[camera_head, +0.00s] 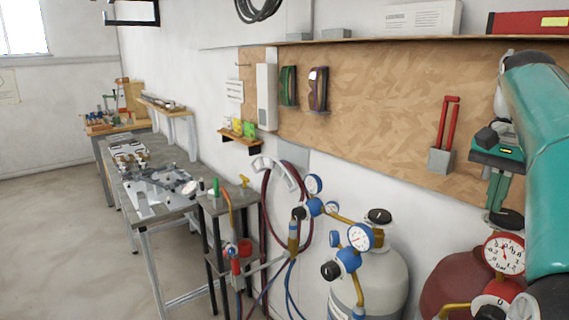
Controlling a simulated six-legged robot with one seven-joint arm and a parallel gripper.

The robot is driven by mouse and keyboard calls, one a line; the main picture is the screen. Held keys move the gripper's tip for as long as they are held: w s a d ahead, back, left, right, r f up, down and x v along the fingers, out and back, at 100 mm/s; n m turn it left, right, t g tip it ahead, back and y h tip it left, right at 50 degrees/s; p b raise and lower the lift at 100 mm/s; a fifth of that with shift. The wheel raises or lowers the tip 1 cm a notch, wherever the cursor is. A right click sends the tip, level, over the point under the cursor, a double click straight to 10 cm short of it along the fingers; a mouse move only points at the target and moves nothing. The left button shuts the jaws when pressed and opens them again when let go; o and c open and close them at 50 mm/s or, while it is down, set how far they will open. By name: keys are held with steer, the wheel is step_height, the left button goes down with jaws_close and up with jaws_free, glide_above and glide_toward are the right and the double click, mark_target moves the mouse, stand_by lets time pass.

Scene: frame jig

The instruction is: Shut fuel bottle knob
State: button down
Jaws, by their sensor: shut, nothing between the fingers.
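The fuel bottle (447,284) is a dark red cylinder at the lower right, partly hidden by its gauge and my arm. Its black round knob (507,219) shows above a white dial gauge (504,254). My gripper (495,205) points down from the right, with its narrow green fingers shut and empty. The fingertips appear at or just above the left side of the knob. I cannot tell whether they touch it. How far the knob is turned cannot be seen.
A grey gas bottle (386,265) with a black knob (380,216) and blue regulators stands to the left. A small torch stand (213,204) with hoses and a long metal workbench (168,208) are farther left. The left floor is clear.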

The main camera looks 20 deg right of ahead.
step_height(320, 180, up, 3)
steer(key=shift+r, duration=0.2)
steer(key=shift+w, duration=0.1)
steer(key=n+t+h, duration=0.3)
steer(key=n+t, duration=0.2)
steer(key=n, duration=0.1)
glide_toward(520, 221)
steer(key=w, duration=0.1)
step_height(520, 221, down, 7)
steer(key=shift+d, duration=0.45)
steer(key=shift+w, duration=0.3)
stand_by(0.8)
steer(key=shift+a, duration=0.15)
steer(key=shift+w+a, duration=0.45)
steer(key=shift+a, duration=0.25)
